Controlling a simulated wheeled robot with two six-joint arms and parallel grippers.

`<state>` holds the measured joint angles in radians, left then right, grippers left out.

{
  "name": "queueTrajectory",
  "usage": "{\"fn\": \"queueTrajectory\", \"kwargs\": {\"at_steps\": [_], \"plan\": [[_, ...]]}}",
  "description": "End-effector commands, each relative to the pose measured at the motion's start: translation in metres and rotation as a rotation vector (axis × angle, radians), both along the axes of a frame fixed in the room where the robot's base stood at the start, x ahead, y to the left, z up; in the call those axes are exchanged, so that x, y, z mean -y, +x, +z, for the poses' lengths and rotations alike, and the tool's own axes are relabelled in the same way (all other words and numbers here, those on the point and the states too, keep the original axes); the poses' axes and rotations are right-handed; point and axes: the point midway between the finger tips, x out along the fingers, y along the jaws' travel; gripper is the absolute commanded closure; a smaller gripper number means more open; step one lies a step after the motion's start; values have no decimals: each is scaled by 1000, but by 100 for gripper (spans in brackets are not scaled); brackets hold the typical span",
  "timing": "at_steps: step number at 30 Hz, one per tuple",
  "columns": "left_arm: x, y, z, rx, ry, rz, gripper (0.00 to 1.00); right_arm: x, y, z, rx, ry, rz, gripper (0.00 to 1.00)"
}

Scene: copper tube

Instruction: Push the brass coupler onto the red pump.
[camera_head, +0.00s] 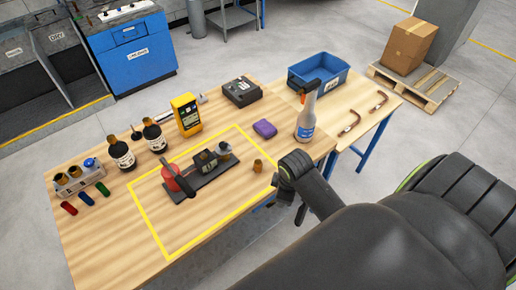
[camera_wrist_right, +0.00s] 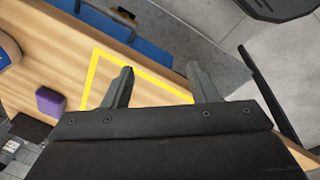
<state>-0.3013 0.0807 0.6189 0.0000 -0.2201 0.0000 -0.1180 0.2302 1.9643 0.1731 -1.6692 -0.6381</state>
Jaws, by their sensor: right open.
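The red pump (camera_head: 171,178) stands on a dark base plate (camera_head: 205,183) inside the yellow taped rectangle, with a black lever-like part across it. The small brass coupler (camera_head: 258,165) stands on the table right of the plate, near the rectangle's right side, apart from the pump. My right gripper (camera_wrist_right: 163,84) is open, with nothing visible between its fingers. In the head view its wrist is at the table's front edge, just right of the coupler; its fingers are mostly hidden there. The coupler does not show in the right wrist view. My left gripper is not in view.
A spray bottle (camera_head: 306,112) and a purple block (camera_head: 265,129) stand behind my right wrist. Dark bottles (camera_head: 121,153), a yellow meter (camera_head: 187,114) and a fittings rack (camera_head: 79,180) line the back and left. The rectangle's front part is clear.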

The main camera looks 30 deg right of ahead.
Motion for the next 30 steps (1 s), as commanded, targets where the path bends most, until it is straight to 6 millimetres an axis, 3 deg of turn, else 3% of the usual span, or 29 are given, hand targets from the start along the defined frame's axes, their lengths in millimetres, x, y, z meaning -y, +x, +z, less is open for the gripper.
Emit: {"fn": "queueTrajectory", "kwargs": {"at_steps": [1,6,12,18,30], "plan": [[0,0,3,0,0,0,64,2,21,10,-13,-11,86,47],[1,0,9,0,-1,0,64,9,85,45,-92,-36,438,47],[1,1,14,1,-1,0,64,17,139,96,-159,-40,777,47],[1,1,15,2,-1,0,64,20,160,124,-184,-33,938,47],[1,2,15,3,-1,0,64,20,162,126,-187,-31,959,47]]}}
